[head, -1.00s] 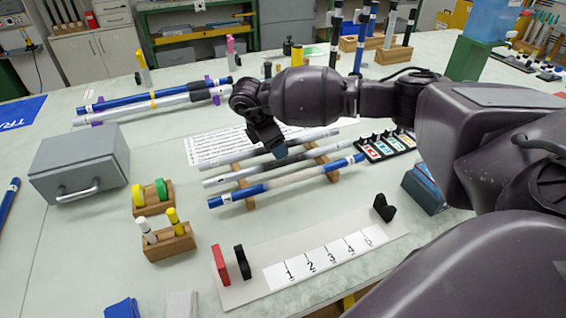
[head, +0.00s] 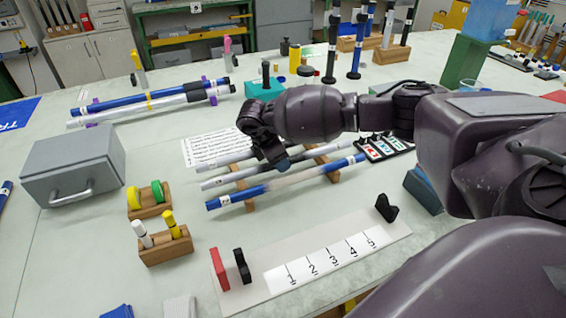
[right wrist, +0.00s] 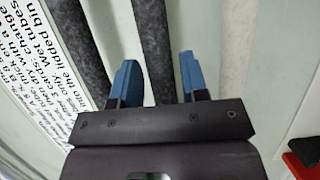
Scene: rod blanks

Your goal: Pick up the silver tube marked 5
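Three tubes lie side by side on a wooden rack: a silver back tube (head: 212,166), a silver middle tube (head: 222,181) and a blue front tube (head: 235,193) with a pale middle. Their end labels are too small to read for sure, so I cannot tell which is marked 5. My right gripper (head: 283,166) is down over the rack. In the right wrist view its blue fingers (right wrist: 159,80) are open on either side of a dark speckled tube section (right wrist: 155,45), with gaps showing. Another dark section (right wrist: 78,45) lies left of them. My left gripper is not in view.
Another silver tube (head: 125,113) and a blue tube (head: 125,103) lie on purple holders at the back left. A grey lidded bin (head: 70,165) stands left. A numbered gauge board (head: 240,295) lies in front. Upright dark rods stand behind my right arm.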

